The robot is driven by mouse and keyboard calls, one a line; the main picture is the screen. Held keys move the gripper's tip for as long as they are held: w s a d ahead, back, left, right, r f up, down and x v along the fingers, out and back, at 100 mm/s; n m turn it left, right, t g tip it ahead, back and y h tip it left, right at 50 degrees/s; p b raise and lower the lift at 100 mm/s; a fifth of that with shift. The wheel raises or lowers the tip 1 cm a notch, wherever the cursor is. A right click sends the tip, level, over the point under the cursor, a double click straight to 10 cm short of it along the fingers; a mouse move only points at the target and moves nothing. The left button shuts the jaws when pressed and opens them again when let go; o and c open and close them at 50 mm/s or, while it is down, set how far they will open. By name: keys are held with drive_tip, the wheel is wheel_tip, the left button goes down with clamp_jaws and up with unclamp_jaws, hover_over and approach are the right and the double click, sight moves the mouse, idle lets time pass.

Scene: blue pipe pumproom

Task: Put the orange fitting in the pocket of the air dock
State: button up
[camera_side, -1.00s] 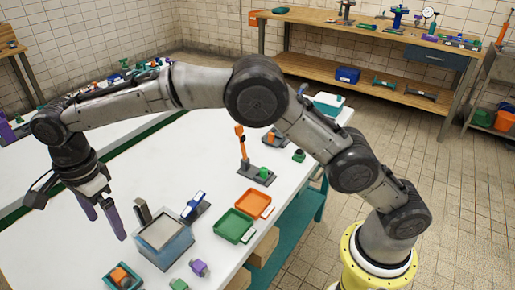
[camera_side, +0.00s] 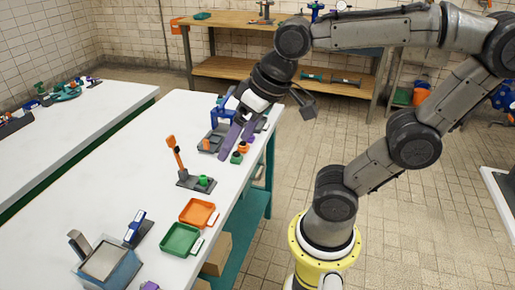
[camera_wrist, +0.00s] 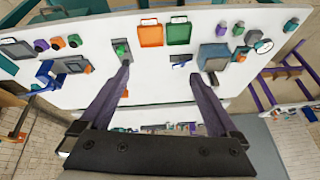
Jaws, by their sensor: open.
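In the side view, a small orange fitting (camera_side: 243,147) shows beside a green one (camera_side: 236,158) near the table's right edge. My gripper (camera_side: 234,148), with two purple fingers, is open and overlaps this spot; I cannot tell how high it is above the table. Another orange piece (camera_side: 206,144) sits at a blue and grey device behind the fingers; it also shows in the wrist view (camera_wrist: 87,70). Which device is the air dock is not clear. In the wrist view the fingers (camera_wrist: 167,82) are spread apart with nothing held between them.
A stand with an orange lever (camera_side: 174,155) and a green piece is nearer the camera. An orange tray (camera_side: 197,225), a green tray (camera_side: 166,240) and a grey-topped blue box (camera_side: 92,275) follow along the table. The table's left part (camera_side: 85,205) is clear.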

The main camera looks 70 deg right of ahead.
drive_tip(key=shift+n, duration=0.9)
drive_tip(key=s+f, duration=0.1)
drive_tip(key=s, duration=0.1)
drive_tip(key=s+d+f, duration=0.1)
drive_tip(key=shift+s+d+f, duration=0.15)
drive_tip(key=shift+s+f, duration=0.2)
drive_tip(key=shift+s, duration=0.05)
